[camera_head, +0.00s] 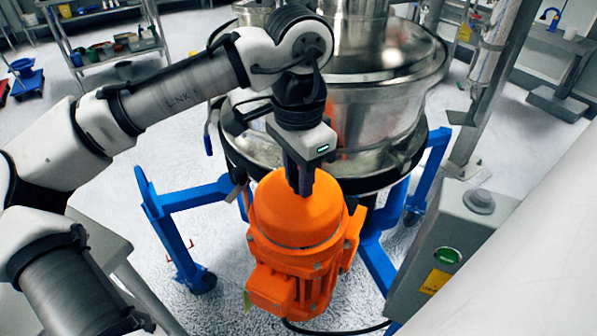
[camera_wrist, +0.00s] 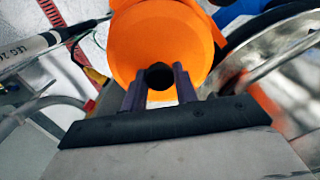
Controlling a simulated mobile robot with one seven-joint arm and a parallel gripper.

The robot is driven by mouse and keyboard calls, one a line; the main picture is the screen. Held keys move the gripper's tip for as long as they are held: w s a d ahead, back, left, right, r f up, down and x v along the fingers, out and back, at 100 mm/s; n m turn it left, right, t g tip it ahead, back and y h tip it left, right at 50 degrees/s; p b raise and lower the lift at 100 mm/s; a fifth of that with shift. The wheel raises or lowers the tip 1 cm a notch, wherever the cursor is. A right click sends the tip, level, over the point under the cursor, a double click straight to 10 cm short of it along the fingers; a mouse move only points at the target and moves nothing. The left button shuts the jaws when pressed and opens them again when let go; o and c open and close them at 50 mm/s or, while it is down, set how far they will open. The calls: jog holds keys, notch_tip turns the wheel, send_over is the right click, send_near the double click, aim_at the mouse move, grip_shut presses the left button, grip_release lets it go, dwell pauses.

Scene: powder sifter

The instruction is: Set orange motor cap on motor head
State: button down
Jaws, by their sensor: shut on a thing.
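The orange motor cap (camera_head: 295,212) is at the top of the orange motor head (camera_head: 298,262) in the head view, upright and lined up with it. I cannot tell whether a small gap is left between them. My gripper (camera_head: 301,190) points down at the cap's top centre. In the wrist view the round cap (camera_wrist: 160,40) fills the upper middle, and my gripper (camera_wrist: 159,82) is shut on its dark central knob (camera_wrist: 159,75). Most of the motor head is hidden below the cap in the wrist view.
A steel sifter (camera_head: 375,110) stands right behind the motor on a blue wheeled frame (camera_head: 185,200). A grey control box (camera_head: 450,245) with a green button is close on the right. A shelf with containers (camera_head: 110,45) is at the back left.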

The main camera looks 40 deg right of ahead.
jog(key=shift+f, duration=0.3)
jog(key=shift+f, duration=0.3)
jog(key=c, duration=1.1)
grip_release()
notch_tip(320, 180, up, 13)
jog(key=shift+r, duration=0.1)
